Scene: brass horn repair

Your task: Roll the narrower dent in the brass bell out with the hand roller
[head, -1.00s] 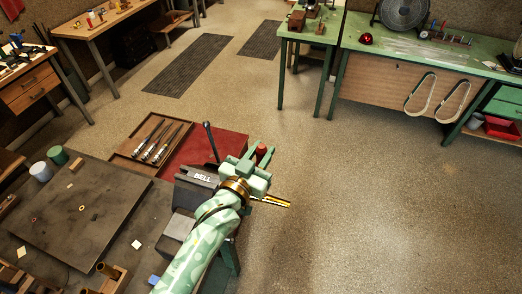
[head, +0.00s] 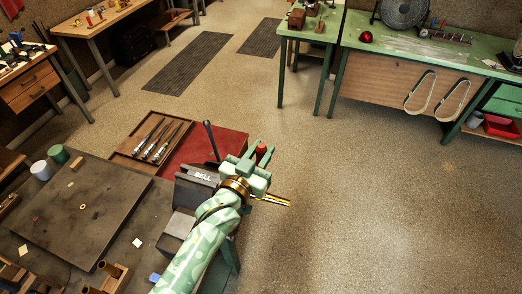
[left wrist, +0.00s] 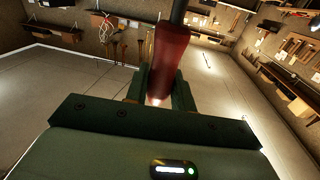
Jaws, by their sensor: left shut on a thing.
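My left gripper (head: 252,160) is shut on the red handle of the hand roller (head: 262,150), above the right edge of the bench. In the left wrist view the red handle (left wrist: 169,60) stands up between the dark green fingers, with a dark rod above it. The brass bell shows only as a gold piece (head: 276,200) sticking out to the right from under my left wrist. My arm hides most of it, and I cannot see the dents or whether the roller touches the brass. My right gripper is not in view.
A dark vise block marked BELL (head: 202,176) stands just left of my gripper, with an upright dark lever (head: 211,140) behind it. A wooden tray (head: 122,150) of several tools and a red mat (head: 228,144) lie behind. Open floor is to the right.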

